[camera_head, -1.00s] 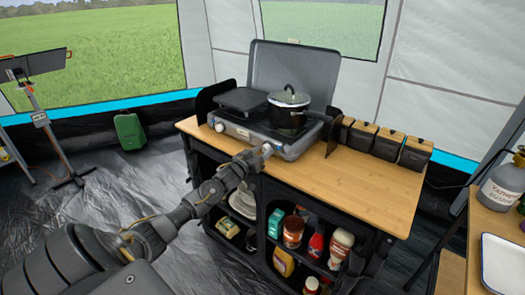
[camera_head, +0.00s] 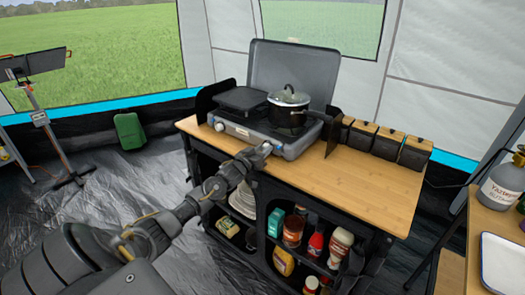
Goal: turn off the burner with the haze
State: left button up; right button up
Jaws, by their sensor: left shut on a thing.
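A grey camp stove (camera_head: 290,150) with its lid raised stands on the wooden counter. A dark pot with a glass lid (camera_head: 288,107) sits on its right burner. A flat dark griddle or pan (camera_head: 240,99) covers the left burner. A left knob (camera_head: 219,127) shows on the stove's front panel. My left gripper (camera_head: 265,148) is at the right part of that panel, shut on the right knob, which the fingers mostly hide. I cannot make out haze over either burner. My right gripper is not in view.
The wooden counter (camera_head: 345,185) is clear at the front right. Several dark canisters with wooden lids (camera_head: 388,141) line its back right. Shelves below hold bottles and cans. A side table with a gas bottle (camera_head: 502,187) and white tray (camera_head: 503,262) stands at the right.

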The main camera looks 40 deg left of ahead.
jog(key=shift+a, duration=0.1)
pick_arm(q)
jog(key=m, duration=0.2)
jog(key=shift+m, duration=1.2)
jog(key=shift+f+m+b, duration=0.1)
jog(key=shift+m+b, duration=0.25)
jog(key=shift+m, duration=0.55)
jog(key=m, duration=0.3)
jog(key=m+b, duration=0.1)
jog(key=m, duration=0.2)
jog(key=shift+d+m+t, duration=0.1)
jog(key=shift+m+t, duration=0.2)
jog(key=shift+m+h, duration=0.3)
jog(key=shift+m, duration=0.3)
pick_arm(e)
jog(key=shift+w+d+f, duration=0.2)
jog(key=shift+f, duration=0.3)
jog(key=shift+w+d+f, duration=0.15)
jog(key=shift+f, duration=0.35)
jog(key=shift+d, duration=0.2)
